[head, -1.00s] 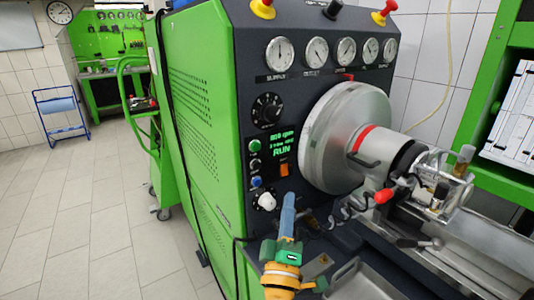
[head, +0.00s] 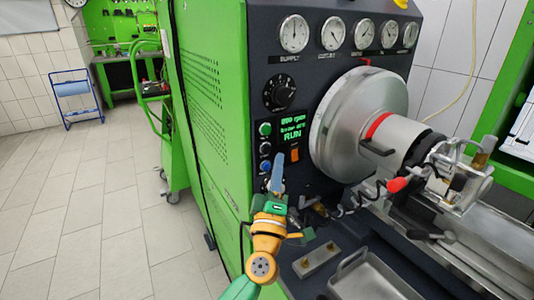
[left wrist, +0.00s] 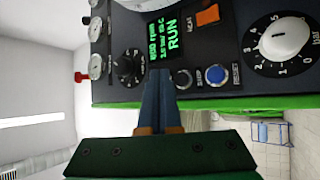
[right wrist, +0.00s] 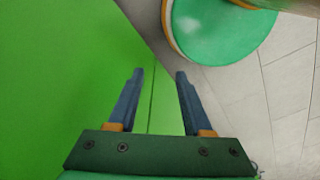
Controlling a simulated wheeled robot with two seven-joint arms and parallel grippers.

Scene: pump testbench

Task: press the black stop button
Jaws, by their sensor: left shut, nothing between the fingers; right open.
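The black stop button (head: 265,148) sits on the dark panel between a green button (head: 264,129) above and a blue button (head: 265,166) below. It also shows in the left wrist view (left wrist: 182,79), just right of the fingertips, with the blue button (left wrist: 216,75) farther right. My left gripper (head: 279,157) is shut and empty, its tips in front of the panel beside the buttons; contact cannot be told. Its fingers (left wrist: 160,82) hide part of the panel. My right gripper (right wrist: 157,72) is open and empty, facing a green surface.
The display (head: 293,128) reads RUN. An orange switch (head: 295,155) and a white knob (left wrist: 285,40) are near the buttons. The large silver drum (head: 350,125) stands right of the panel. A metal tray (head: 365,277) lies at the front. Tiled floor is free at left.

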